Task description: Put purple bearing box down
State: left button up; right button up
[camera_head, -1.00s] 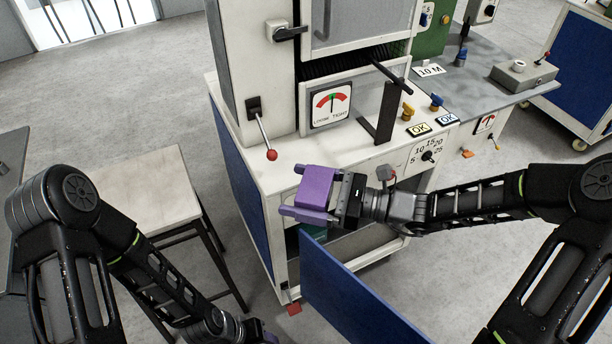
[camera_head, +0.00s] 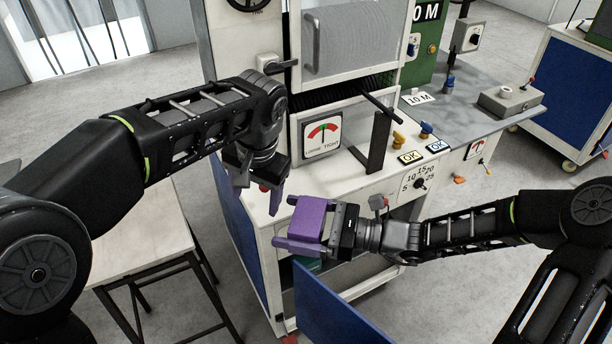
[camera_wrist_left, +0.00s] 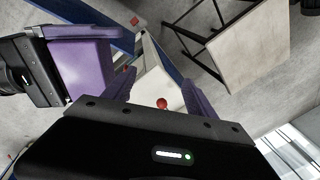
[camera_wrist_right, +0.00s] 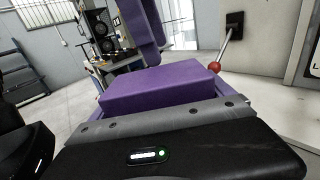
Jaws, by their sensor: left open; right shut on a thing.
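The purple bearing box (camera_head: 310,217) is held in my right gripper (camera_head: 300,228), in front of the white machine cabinet. It fills the space between the fingers in the right wrist view (camera_wrist_right: 165,88). My left gripper (camera_head: 258,190) is open and empty, pointing down just left of the box and over the cabinet's left corner. In the left wrist view its purple fingers (camera_wrist_left: 160,92) are apart with nothing between them. There the box and right gripper (camera_wrist_left: 85,70) show at the left, apart from my left fingers.
A red-knobbed lever (camera_wrist_right: 214,66) is on the machine front. A blue cabinet door (camera_head: 335,305) stands open below the box. A light-topped table (camera_head: 140,240) stands left.

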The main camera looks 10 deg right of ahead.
pick_arm(q)
notch_tip(320, 180, up, 9)
jog(key=n+h, duration=0.2)
send_over(308, 215)
jog(key=s, duration=0.2)
jog(key=shift+w+a, duration=0.15)
jog(key=shift+a, duration=0.15)
jog(key=shift+f, duration=0.1)
jog(key=f, duration=0.4)
jog(key=w+f, duration=0.1)
jog(key=f, duration=0.6)
jog(key=shift+w+d+f, duration=0.3)
jog(key=shift+w+f, duration=0.05)
jog(key=shift+c, duration=0.6)
grip_shut()
pick_arm(e)
jog(key=o, duration=1.5)
jog(key=shift+d, duration=0.1)
